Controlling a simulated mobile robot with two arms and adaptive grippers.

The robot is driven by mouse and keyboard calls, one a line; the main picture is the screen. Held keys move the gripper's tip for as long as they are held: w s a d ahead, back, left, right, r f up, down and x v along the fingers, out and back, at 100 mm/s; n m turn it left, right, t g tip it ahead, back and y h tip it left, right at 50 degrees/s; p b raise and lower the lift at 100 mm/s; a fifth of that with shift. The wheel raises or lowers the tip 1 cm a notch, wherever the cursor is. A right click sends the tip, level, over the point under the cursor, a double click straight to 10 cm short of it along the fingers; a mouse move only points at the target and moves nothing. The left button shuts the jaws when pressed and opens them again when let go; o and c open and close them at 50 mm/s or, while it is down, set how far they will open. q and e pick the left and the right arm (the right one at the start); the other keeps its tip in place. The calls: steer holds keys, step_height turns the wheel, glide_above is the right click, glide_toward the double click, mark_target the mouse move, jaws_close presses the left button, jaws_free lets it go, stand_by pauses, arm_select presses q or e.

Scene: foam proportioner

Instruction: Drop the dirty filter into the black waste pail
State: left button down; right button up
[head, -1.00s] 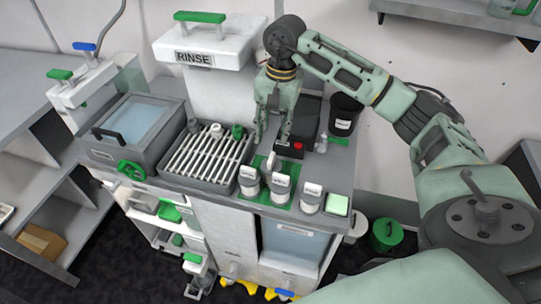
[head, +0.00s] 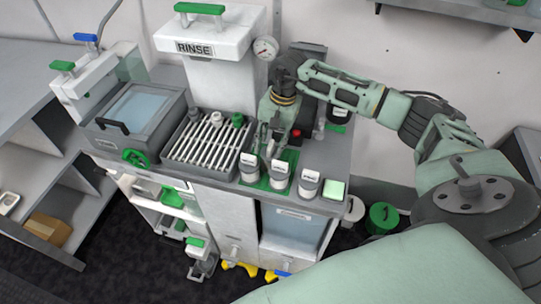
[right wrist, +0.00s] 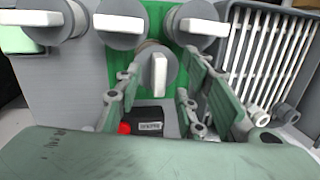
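My right gripper (head: 269,150) points down over the green mat (head: 262,184) on the counter. In the right wrist view its two fingers (right wrist: 158,100) are open, one on either side of a grey canister with a white bar on top (right wrist: 160,68). I cannot tell whether they touch it. Three similar canisters stand in a row; one is the middle canister (head: 279,174). No label that I can read marks a dirty filter. The black waste pail (head: 346,120) is mostly hidden behind my right arm. My left gripper is out of view.
A slatted rack (head: 205,143) with small fittings stands left of the mat. A black box with a red button (head: 295,133) is close by the gripper. A rinse unit (head: 222,60) and gauge (head: 265,48) rise behind. A green pail (head: 381,217) stands on the floor at right.

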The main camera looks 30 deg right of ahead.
jaws_close()
stand_by(0.5)
step_height(320, 180, up, 10)
steer(key=b, duration=0.3)
